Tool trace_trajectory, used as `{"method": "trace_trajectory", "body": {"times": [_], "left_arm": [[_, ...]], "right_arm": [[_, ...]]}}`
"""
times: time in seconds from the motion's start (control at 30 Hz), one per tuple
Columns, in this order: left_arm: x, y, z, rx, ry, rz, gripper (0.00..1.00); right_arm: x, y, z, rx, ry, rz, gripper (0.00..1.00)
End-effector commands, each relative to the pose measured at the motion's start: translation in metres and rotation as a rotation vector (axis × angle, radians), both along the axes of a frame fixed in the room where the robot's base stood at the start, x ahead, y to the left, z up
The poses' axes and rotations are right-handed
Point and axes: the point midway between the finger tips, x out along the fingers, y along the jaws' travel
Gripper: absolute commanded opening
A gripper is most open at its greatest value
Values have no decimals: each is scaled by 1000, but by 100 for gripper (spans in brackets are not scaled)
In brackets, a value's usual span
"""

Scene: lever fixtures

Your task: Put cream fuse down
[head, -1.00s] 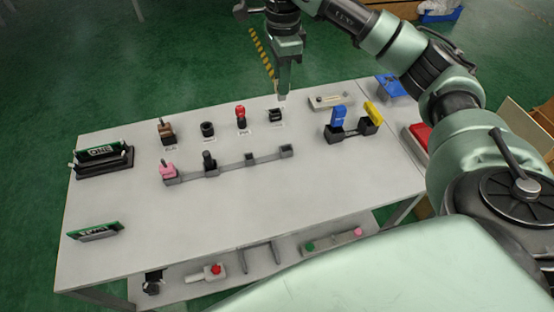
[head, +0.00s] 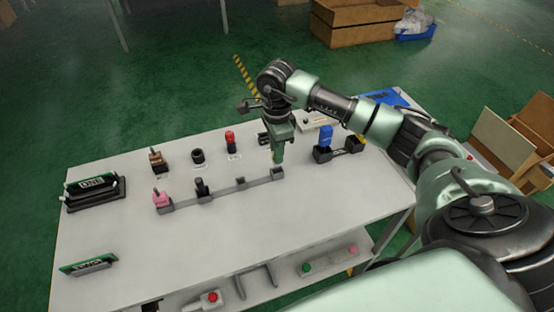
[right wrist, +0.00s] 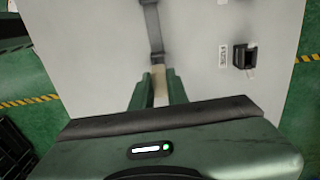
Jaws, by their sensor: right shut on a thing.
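My right gripper (head: 278,158) points down over the right end socket (head: 278,174) of a long grey rail. It is shut on the cream fuse (right wrist: 160,86), a pale stick between the fingers in the right wrist view. The fuse is mostly hidden in the head view; I cannot tell whether its lower end is inside the socket. The rail (head: 220,189) also carries a pink piece (head: 161,199) at its left end and a black lever (head: 201,187) beside that. A small socket (head: 240,184) between them and the gripper looks empty. My left gripper is not in view.
Behind the rail stand a brown-topped piece (head: 157,160), a black round holder (head: 198,156) and a red-topped piece (head: 230,140). A blue lever (head: 325,137) stands close right of the gripper. Green-fronted blocks sit at the left. The table's front (head: 200,235) is clear.

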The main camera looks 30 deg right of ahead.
Motion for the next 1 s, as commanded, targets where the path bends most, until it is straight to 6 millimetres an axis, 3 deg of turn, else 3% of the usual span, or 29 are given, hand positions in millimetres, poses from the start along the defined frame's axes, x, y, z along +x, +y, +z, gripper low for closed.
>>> {"method": "trace_trajectory", "body": {"times": [0.3, 0.7, 0.73, 0.8, 1.0], "left_arm": [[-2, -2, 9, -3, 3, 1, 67], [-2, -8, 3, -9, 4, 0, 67], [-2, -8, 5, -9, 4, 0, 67], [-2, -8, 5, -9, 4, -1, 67], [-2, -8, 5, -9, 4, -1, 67]], "right_arm": [[-1, 0, -39, 0, 4, -1, 0], [0, 0, -48, -1, 0, 0, 0], [0, 0, -46, -1, 0, 0, 23], [0, 0, -46, -1, 1, 0, 37], [0, 0, -45, -1, 1, 0, 37]]}}
